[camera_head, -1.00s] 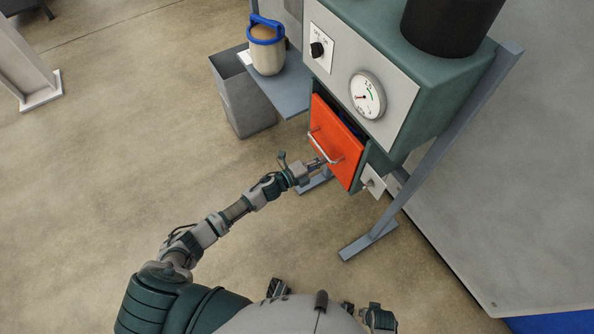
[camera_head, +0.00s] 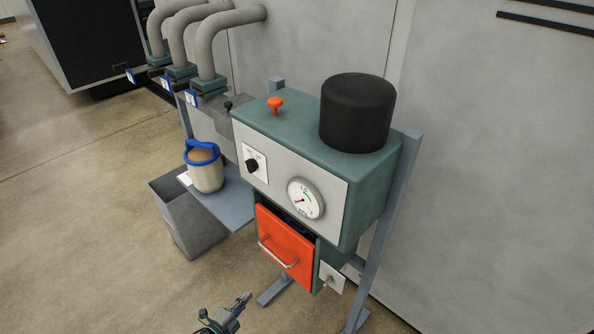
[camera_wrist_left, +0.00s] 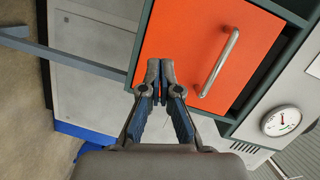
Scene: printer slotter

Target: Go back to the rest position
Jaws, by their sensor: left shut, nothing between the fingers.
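My left gripper (camera_head: 243,299) is at the bottom of the head view, below and in front of the machine's orange drawer (camera_head: 284,247). In the left wrist view its two fingertips (camera_wrist_left: 160,82) are together with nothing between them. They point toward the orange drawer front (camera_wrist_left: 185,40), left of its silver handle (camera_wrist_left: 219,62), and do not hold it. The handle (camera_head: 278,256) also shows in the head view. The drawer sits slightly open, with a dark gap at its top edge. My right gripper is out of view.
The green machine (camera_head: 300,130) carries a gauge (camera_head: 306,198), a knob (camera_head: 252,166), a red button (camera_head: 275,103) and a black cylinder (camera_head: 357,112). A blue-handled container (camera_head: 206,172) stands on a side shelf (camera_head: 232,208) above a grey bin (camera_head: 188,220).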

